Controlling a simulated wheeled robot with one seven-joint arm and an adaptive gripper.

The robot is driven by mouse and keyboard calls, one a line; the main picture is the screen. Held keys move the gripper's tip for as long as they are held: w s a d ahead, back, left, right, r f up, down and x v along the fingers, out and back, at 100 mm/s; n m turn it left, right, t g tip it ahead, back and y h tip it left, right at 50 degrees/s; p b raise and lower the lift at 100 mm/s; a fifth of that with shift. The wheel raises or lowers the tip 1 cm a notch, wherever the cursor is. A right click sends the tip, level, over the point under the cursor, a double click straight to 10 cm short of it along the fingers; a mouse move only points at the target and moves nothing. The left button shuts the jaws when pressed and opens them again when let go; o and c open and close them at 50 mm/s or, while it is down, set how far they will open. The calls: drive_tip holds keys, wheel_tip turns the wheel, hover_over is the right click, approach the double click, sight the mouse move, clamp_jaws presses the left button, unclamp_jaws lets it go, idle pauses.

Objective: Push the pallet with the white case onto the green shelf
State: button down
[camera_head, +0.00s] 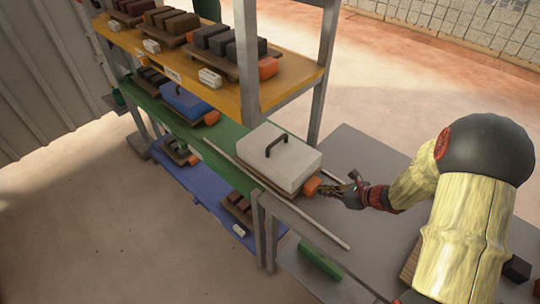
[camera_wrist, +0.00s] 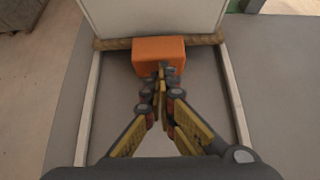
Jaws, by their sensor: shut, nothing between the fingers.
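The white case (camera_head: 278,157) with a dark handle sits upright on a wooden pallet (camera_head: 297,192), which has an orange block (camera_head: 312,187) on its near end. The pallet lies between two pale rails at the junction of the grey table and the green shelf (camera_head: 222,134); how much of it is over the shelf is hidden. My gripper (camera_head: 328,188) is shut and empty, its fingertips at the orange block. In the wrist view, the fingertips (camera_wrist: 161,76) overlap the lower face of the orange block (camera_wrist: 158,54), with the pallet edge (camera_wrist: 112,44) and white case (camera_wrist: 150,17) behind.
A blue case (camera_head: 186,102) on a pallet stands farther along the green shelf. A yellow shelf (camera_head: 140,42) with dark blocks is above, a blue shelf (camera_head: 200,185) below. A grey post (camera_head: 246,60) rises near the white case. A green block (camera_head: 320,260) lies near the table's front.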

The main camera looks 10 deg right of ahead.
sight(288, 153)
drive_tip(key=shift+w+a+b, duration=0.35)
drive_tip(key=shift+w+a, duration=2.1)
drive_tip(key=shift+w, duration=0.45)
drive_tip(key=shift+w+a+b, duration=0.35)
drive_tip(key=shift+w+a, duration=2.15)
drive_tip(key=shift+w, duration=0.4)
drive_tip(key=shift+w+a+b, duration=0.35)
drive_tip(key=shift+w+a, duration=2.1)
drive_tip(key=shift+w, duration=0.45)
drive_tip(key=shift+s+d, duration=0.4)
drive_tip(key=shift+s, duration=0.1)
drive_tip(key=shift+s+d+r+p, duration=0.25)
drive_tip(key=shift+r+p, duration=0.45)
drive_tip(key=shift+r, duration=0.3)
drive_tip(key=shift+s+d+r+p, duration=0.25)
drive_tip(key=shift+r+p, duration=0.45)
drive_tip(key=shift+r, duration=0.35)
drive_tip(key=shift+s+d+r+p, duration=0.25)
drive_tip(key=shift+r+p, duration=0.45)
drive_tip(key=shift+r, duration=0.3)
